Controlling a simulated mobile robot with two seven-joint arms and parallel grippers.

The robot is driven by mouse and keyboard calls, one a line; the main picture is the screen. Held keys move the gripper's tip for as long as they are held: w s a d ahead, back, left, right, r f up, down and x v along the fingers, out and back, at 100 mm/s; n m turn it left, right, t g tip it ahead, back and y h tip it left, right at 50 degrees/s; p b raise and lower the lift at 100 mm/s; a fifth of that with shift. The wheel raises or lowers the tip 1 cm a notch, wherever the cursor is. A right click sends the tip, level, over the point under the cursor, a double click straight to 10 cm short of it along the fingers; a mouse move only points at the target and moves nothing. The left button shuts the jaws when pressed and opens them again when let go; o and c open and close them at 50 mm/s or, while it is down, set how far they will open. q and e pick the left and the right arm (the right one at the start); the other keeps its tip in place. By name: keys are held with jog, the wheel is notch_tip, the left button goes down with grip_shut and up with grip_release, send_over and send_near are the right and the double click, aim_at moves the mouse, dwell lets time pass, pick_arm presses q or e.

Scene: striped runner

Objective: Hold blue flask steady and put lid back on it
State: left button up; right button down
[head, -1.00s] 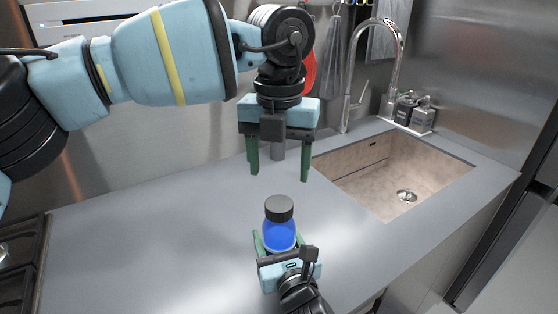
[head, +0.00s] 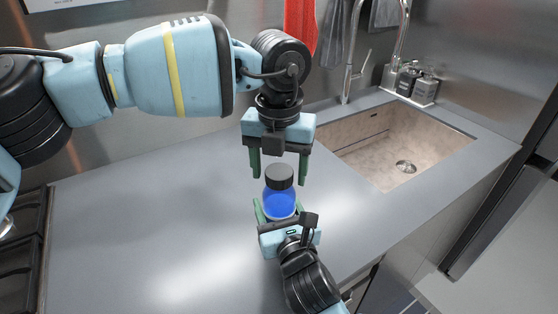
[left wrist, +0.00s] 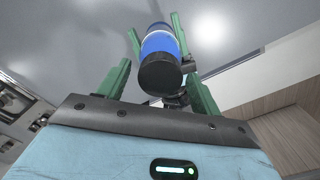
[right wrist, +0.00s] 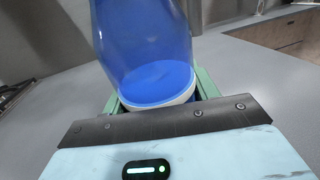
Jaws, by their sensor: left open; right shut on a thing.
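The blue flask (head: 281,203) stands upright in my right gripper (head: 279,215), whose green fingers are shut on its lower part. A dark lid (head: 279,176) sits on its top. My left gripper (head: 279,181) is open above it, pointing down, with its fingertips at about the lid's height, one on each side. In the left wrist view the lid (left wrist: 160,73) faces the camera between the open fingers, with the blue body behind it. The right wrist view shows the flask's lower body (right wrist: 148,45) and pale base band close up; the lid is out of frame there.
The grey counter (head: 140,220) is bare and free around the flask. A sink (head: 400,155) with a tall faucet (head: 352,55) lies to the right, with soap bottles (head: 415,85) behind it. A red cloth (head: 300,25) hangs on the back wall. A stove edge shows at far left.

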pick_arm(q)
jog(key=shift+c, duration=0.5)
jog(key=c, duration=0.9)
jog(key=m, duration=0.3)
jog(key=shift+m, duration=0.3)
jog(key=m, duration=0.5)
jog(key=o, duration=1.1)
jog(key=shift+c, duration=0.2)
jog(key=shift+r, duration=2.3)
